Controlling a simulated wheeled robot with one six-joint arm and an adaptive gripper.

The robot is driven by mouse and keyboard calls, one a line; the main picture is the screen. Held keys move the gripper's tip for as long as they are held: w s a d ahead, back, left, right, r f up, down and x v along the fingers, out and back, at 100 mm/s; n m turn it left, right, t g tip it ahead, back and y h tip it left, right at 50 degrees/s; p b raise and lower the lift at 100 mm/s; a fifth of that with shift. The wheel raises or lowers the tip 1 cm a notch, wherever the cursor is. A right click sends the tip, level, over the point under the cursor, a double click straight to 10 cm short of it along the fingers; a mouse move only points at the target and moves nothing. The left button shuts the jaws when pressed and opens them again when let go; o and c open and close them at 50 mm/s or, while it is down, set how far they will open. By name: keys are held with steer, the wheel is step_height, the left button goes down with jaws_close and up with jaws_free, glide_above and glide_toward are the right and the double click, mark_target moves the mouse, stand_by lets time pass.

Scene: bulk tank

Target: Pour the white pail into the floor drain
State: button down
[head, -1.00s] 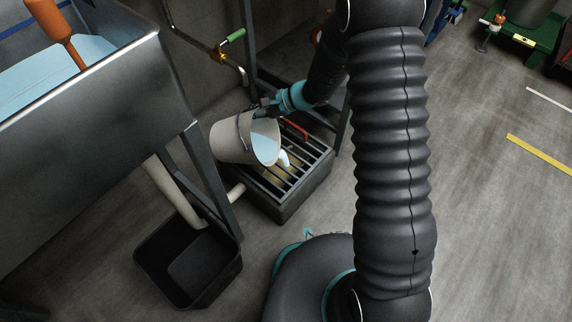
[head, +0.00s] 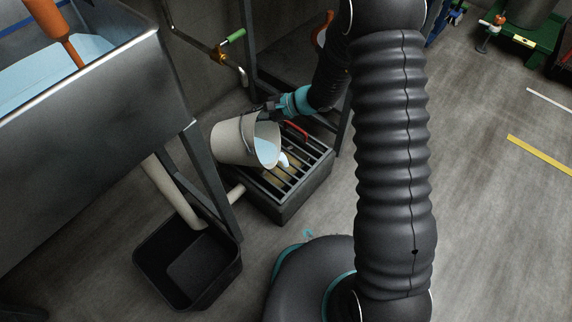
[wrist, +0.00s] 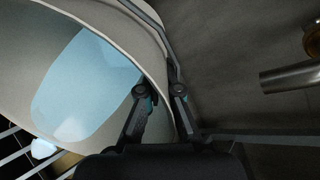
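The white pail (head: 232,143) is tilted over the floor drain (head: 291,196), its mouth facing right and down. Pale blue liquid (head: 266,150) lies inside it, and a whitish stream (head: 284,160) leaves its lip onto the grate. My gripper (head: 264,108) is at the pail's upper rim. In the wrist view my gripper (wrist: 160,92) has one finger inside and one outside the wall of the pail (wrist: 130,42), shut on the rim. The liquid also shows in the wrist view (wrist: 80,85). The pail's underside is hidden.
A steel tank (head: 90,130) with blue liquid stands at left. A black bin (head: 150,262) sits on the floor in front. A pipe with a green-handled valve (head: 232,39) is behind the drain. Open floor (head: 490,220) lies at right.

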steer(key=shift+d+f, duration=0.1)
steer(key=shift+d, duration=0.05)
stand_by(0.3)
steer(key=shift+s+d+f+y, duration=0.15)
steer(key=shift+d+y, duration=0.4)
steer(key=shift+d, duration=0.2)
steer(key=shift+s+d+f+y, duration=0.1)
steer(key=shift+d+y, duration=0.45)
steer(key=shift+d, duration=0.15)
stand_by(0.8)
